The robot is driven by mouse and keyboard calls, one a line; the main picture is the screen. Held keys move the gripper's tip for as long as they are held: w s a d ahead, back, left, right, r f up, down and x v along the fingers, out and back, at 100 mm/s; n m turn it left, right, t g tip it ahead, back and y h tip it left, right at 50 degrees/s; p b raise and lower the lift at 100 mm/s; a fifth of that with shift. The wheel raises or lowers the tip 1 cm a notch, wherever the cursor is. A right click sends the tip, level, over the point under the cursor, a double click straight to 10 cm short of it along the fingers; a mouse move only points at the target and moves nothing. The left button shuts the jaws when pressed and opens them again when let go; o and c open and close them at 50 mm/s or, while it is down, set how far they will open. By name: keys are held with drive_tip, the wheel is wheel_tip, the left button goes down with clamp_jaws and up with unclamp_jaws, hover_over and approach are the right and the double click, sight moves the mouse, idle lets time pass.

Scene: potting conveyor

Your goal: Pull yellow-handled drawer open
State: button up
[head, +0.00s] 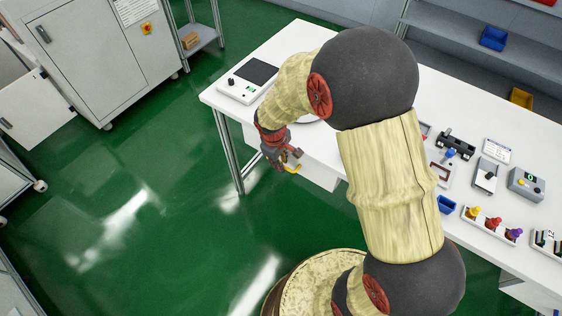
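The yellow handle (293,169) shows as a small yellow piece at the front of a white drawer unit (320,174) below the front edge of the white table. My gripper (286,163), dark grey and red, is at the handle, overlapping part of it in the head view. The fingers are small and partly hidden, so I cannot tell whether they are closed on the handle. My arm covers part of the table above the drawer, and I cannot tell how far the drawer stands out.
The white table (230,107) carries a scale (248,82) at its left end and several small devices, a blue bin (446,204) and coloured-knob items (492,222) at right. A table leg (229,150) stands left of my gripper. Green floor (150,200) is clear in front.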

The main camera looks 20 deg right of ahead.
clamp_jaws()
idle(0.5)
drive_tip(key=shift+a, duration=0.15)
drive_tip(key=s+a, duration=0.7)
drive_tip(key=a, duration=0.3)
drive_tip(key=s+a, duration=0.8)
drive_tip(key=a, duration=0.3)
drive_tip(key=shift+s, duration=0.25)
drive_tip(key=shift+o, duration=1.8)
unclamp_jaws()
drive_tip(key=shift+a+r, duration=0.1)
wheel_tip(320, 180, up, 12)
drive_tip(key=s+a, duration=0.1)
drive_tip(key=shift+s+a+f, duration=0.15)
drive_tip(key=shift+a+f, duration=0.05)
drive_tip(key=shift+a, duration=0.15)
